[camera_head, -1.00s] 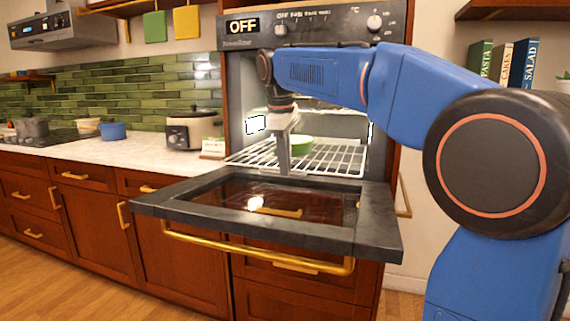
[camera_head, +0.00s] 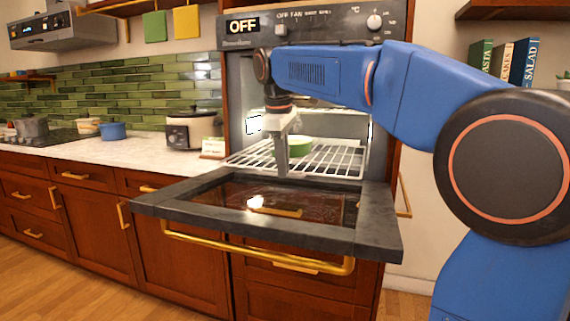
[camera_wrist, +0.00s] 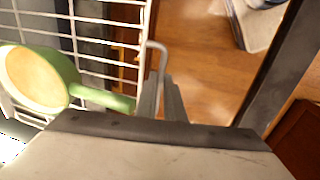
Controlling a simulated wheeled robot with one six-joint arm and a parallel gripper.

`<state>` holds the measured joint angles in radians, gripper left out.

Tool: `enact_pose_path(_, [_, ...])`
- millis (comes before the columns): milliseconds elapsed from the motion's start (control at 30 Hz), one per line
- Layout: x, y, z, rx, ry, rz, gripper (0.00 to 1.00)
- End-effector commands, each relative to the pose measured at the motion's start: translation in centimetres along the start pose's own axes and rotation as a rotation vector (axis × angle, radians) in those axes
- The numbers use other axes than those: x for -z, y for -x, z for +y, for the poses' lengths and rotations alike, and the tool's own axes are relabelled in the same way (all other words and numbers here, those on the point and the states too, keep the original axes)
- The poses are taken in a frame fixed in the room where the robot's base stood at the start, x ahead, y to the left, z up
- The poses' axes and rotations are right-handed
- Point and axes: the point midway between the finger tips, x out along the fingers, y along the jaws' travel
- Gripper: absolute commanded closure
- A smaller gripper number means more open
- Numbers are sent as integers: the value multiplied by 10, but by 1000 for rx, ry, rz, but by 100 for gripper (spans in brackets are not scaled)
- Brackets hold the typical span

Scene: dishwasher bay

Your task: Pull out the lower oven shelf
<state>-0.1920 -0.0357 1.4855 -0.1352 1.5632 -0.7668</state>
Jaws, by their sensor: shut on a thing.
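The lower oven shelf (camera_head: 335,160) is a white wire rack inside the open oven, partly out over the lowered door. Its wire grid (camera_wrist: 108,48) fills the upper left of the wrist view. My gripper (camera_head: 282,172) reaches down to the front of the shelf. In the wrist view its fingers (camera_wrist: 165,102) are shut on the shelf's front rail, though the exact contact is partly hidden. A green pan (camera_head: 299,145) sits on the shelf behind my gripper. In the wrist view the pan (camera_wrist: 38,78) has a pale inside and a handle pointing towards my fingers.
The oven door (camera_head: 375,222) lies open and flat below the shelf, with a gold handle (camera_head: 262,252) at its front. A marble counter (camera_head: 130,151) with a cooker (camera_head: 190,131) stands to the left.

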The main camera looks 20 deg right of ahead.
Motion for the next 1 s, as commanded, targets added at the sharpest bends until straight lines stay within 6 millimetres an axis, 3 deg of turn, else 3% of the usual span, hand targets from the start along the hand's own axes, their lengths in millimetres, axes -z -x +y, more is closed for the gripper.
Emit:
enact_pose_path(200, [1,10,-48,0,7,4,100])
enact_pose_path(400, [1,14,-73,0,3,3,100])
enact_pose_path(800, [1,15,-77,-1,2,3,100])
enact_pose_path(833, [1,15,-77,-1,2,3,87])
enact_pose_path(867, [1,15,-77,-1,2,3,84])
enact_pose_path(1000, [1,15,-77,0,2,2,84])
